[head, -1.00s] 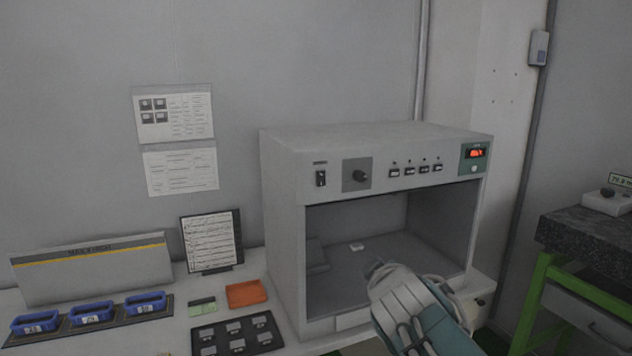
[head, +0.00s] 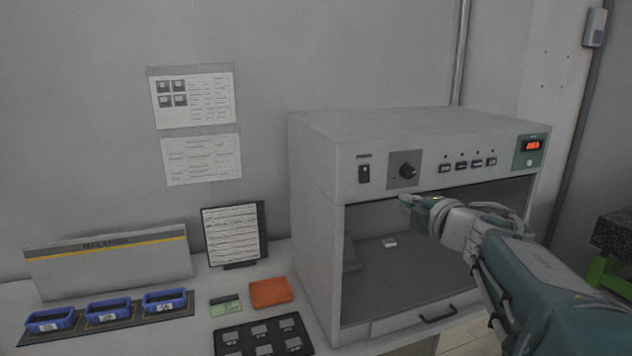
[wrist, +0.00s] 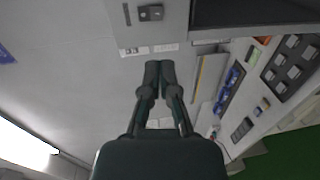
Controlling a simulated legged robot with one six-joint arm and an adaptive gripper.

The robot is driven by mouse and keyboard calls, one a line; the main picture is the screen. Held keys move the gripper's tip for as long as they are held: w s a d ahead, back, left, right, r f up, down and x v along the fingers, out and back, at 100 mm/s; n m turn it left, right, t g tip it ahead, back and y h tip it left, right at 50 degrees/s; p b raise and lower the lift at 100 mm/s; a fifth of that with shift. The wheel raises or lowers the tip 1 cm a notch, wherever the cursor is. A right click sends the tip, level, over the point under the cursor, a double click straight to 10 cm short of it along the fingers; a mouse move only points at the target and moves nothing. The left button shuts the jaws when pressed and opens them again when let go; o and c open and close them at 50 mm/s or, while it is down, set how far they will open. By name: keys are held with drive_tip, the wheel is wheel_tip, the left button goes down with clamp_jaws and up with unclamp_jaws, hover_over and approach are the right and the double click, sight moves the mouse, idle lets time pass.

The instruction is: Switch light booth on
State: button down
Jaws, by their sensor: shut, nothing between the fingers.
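The light booth (head: 320,230) is a grey box on the bench, and its open chamber looks unlit. A black rocker switch (head: 364,174) is at the left of its front panel, beside a round black knob (head: 407,170). The wrist view shows the switch (wrist: 127,14) and the knob (wrist: 151,12) near the top. My gripper (head: 405,200) is shut and empty. In the head view it appears just below the knob, to the right of and lower than the switch. Its closed fingertips (wrist: 158,66) are central in the wrist view. No contact with the panel can be made out.
Several small buttons (head: 468,165) and a red display (head: 533,145) are on the panel's right. Blue bins (head: 108,310), an orange block (head: 270,292), a document stand (head: 234,235) and a black sample tray (head: 232,341) stand left of the booth. Space before the switch is clear.

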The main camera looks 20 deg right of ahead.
sight(365, 182)
drive_tip(key=w, duration=0.4)
drive_tip(key=w+f, duration=0.1)
drive_tip(key=w, duration=0.9)
drive_tip(key=shift+a+f, duration=0.25)
drive_tip(key=shift+f, duration=0.1)
drive_tip(key=shift+w+f, duration=0.1)
drive_tip(key=shift+w, duration=0.1)
drive_tip(key=shift+s+a, duration=0.1)
